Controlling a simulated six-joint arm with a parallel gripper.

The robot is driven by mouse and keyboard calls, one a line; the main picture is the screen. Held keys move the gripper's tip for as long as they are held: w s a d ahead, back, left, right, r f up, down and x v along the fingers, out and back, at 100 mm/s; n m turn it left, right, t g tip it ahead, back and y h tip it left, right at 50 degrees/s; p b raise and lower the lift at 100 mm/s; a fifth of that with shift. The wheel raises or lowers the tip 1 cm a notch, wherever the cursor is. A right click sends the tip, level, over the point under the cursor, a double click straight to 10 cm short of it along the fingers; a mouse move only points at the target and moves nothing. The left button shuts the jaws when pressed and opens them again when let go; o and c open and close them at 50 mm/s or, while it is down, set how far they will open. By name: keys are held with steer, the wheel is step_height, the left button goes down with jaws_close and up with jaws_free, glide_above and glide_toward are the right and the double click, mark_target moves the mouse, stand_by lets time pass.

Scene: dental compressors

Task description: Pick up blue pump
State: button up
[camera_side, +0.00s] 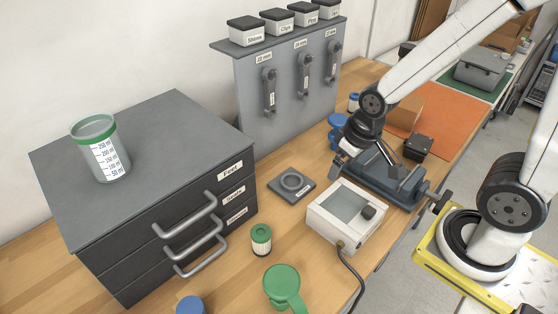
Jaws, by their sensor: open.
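A blue object (337,121), which looks like the blue pump, stands on the wooden bench just left of my wrist. It has a round blue top, and more blue shows below it; its lower part is partly hidden by my gripper. My gripper (346,168) points down beside it, in front of the blue object and next to the grey-blue vise. The fingers are apart and nothing shows between them. I cannot tell whether the gripper touches the blue object. Another round blue item (190,305) is cut off at the bottom edge.
The vise (385,180) and a white box with a screen (346,215) stand close to my gripper. A grey pad (291,185), a green-lidded jar (261,240) and a green round item with a handle (284,286) lie nearer. A drawer cabinet (190,110) fills the left.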

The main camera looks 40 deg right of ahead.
steer(key=shift+r, duration=0.15)
steer(key=shift+w+v, duration=0.55)
steer(key=shift+v, duration=1.85)
steer(key=w+d+m+t+y, duration=0.2)
steer(key=w+d+m+y, duration=0.4)
steer(key=d+m, duration=0.65)
steer(key=w+d+m+t+y, duration=0.2)
steer(key=w+d+m+y, duration=0.35)
steer(key=d+m, duration=0.7)
glide_toward(330, 140)
steer(key=shift+w+a+f+n, duration=0.2)
steer(key=shift+w+f+n, duration=0.1)
steer(key=shift+n, duration=0.1)
steer(key=shift+f, duration=0.5)
steer(key=shift+w+r+x, duration=0.1)
steer(key=shift+x, duration=1.85)
steer(key=shift+w+r+x, duration=0.1)
steer(key=shift+w+x, duration=0.05)
steer(key=shift+x, duration=1.8)
